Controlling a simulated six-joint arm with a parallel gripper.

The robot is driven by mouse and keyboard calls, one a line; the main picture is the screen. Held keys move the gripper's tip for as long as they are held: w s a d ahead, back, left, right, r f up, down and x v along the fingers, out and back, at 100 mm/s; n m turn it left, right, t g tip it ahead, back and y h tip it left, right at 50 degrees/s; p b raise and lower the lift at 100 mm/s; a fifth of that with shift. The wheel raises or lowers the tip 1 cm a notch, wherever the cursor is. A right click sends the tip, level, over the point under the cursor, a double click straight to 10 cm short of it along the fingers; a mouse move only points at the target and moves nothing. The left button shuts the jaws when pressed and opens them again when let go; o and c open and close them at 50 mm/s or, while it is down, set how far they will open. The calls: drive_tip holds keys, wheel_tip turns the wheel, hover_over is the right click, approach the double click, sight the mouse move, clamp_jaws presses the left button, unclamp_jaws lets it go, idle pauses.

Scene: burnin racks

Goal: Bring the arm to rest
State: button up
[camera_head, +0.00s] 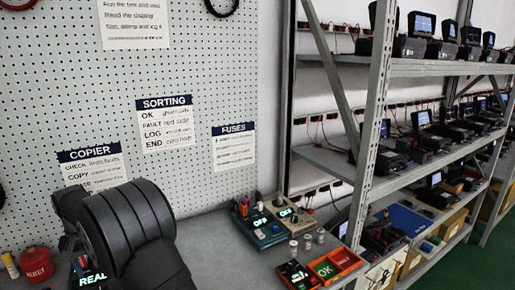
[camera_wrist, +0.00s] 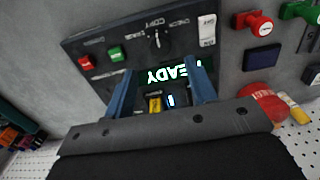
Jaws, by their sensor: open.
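In the wrist view my gripper (camera_wrist: 160,65) is open, its two blue fingers spread apart with nothing gripped between them. It is over a dark panel (camera_wrist: 95,45) with a lit READY display (camera_wrist: 185,75), a red button (camera_wrist: 86,62), a green button (camera_wrist: 115,54) and a knob. A small yellow piece (camera_wrist: 155,104) shows between the fingers, low in the picture; I cannot tell its exact depth. In the head view my black arm hides the gripper and most of the panel; part of a lit display (camera_head: 93,278) shows beside it.
A red reject can (camera_head: 37,265) stands left of my arm. Right are a green device (camera_head: 262,226), a beige device (camera_head: 292,212), small cylinders (camera_head: 307,241) and a red tray (camera_head: 347,261). Pegboard (camera_head: 225,90) stands behind; metal shelving (camera_head: 365,130) is right. Bench between is clear.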

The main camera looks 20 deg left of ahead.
sight(100, 286)
wheel_tip(100, 286, up, 11)
wheel_tip(100, 286, down, 18)
drive_tip(key=shift+r, duration=0.2)
drive_tip(key=shift+f, duration=0.4)
drive_tip(key=m, duration=0.4)
drive_tip(key=shift+r, duration=0.1)
drive_tip(key=m, duration=0.5)
wheel_tip(100, 286, up, 8)
drive_tip(key=shift+f, duration=0.15)
